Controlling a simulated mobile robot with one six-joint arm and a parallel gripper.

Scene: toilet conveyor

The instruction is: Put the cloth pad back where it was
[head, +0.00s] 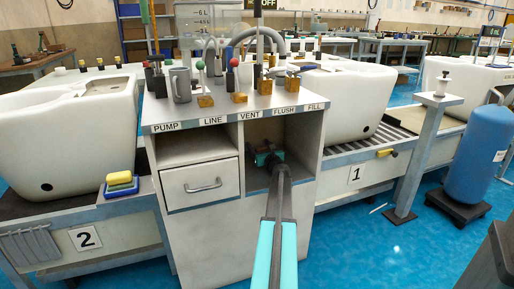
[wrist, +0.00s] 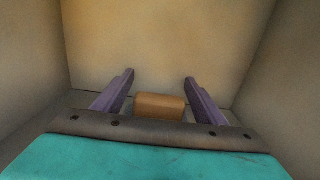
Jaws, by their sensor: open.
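My gripper (head: 268,158) reaches into the open right compartment of the grey cabinet (head: 228,238). In the wrist view my gripper (wrist: 159,77) has its two purple fingers spread apart. A small tan-orange block (wrist: 160,106), which may be the cloth pad, lies on the compartment floor between the fingers, with a gap on each side. It is hidden by my gripper in the head view.
Compartment walls (wrist: 285,75) stand close on both sides and behind. A closed drawer (head: 200,184) is left of the compartment. The cabinet top holds a mug (head: 181,86), levers and brass blocks. White toilet bodies (head: 65,135) stand on the conveyor. A blue tank (head: 479,155) is at right.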

